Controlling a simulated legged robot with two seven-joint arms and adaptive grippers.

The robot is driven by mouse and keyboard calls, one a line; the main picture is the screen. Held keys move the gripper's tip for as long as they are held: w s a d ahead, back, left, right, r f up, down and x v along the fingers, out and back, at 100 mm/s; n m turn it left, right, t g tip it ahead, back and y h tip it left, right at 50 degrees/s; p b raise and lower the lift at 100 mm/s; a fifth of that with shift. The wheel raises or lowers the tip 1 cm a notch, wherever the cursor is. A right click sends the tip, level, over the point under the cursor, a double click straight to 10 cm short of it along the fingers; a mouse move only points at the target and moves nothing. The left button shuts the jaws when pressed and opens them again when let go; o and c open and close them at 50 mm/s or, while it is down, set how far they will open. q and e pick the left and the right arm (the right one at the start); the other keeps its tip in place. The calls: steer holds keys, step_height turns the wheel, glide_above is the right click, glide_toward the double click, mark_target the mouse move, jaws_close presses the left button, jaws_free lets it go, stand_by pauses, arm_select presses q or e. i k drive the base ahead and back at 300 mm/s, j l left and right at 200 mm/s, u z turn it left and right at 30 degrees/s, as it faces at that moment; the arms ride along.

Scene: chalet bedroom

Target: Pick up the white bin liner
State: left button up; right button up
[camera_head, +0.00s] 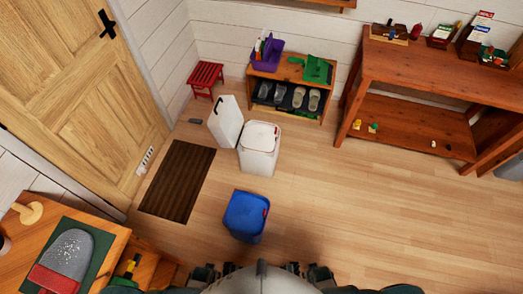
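A tall white bin (258,160) stands on the wood floor in front of the low shoe bench. A paler white shape fills its top; I cannot tell whether this is the white bin liner or a lid. A flat white panel (225,122) with a dark slot stands or leans against the bin's left side. Neither gripper can be made out; only dark parts of my own body show along the bottom edge, well short of the bin.
A blue bin (245,214) stands on the floor between me and the white bin. A dark brown mat (178,180) lies to the left, near the wooden door. A red stool (205,75) and the shoe bench (260,72) are behind. The floor at the right is clear.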

mark_target(258, 138)
steer(key=i+l+z, duration=0.1)
steer(key=l+z, duration=0.15)
steer(key=i+l+z, duration=0.1)
steer(key=l+z, duration=0.15)
steer(key=l, duration=0.2)
steer(key=i+l+z, duration=0.45)
steer(key=i, duration=0.2)
steer(key=i+l+u, duration=0.25)
steer(key=i+u, duration=0.25)
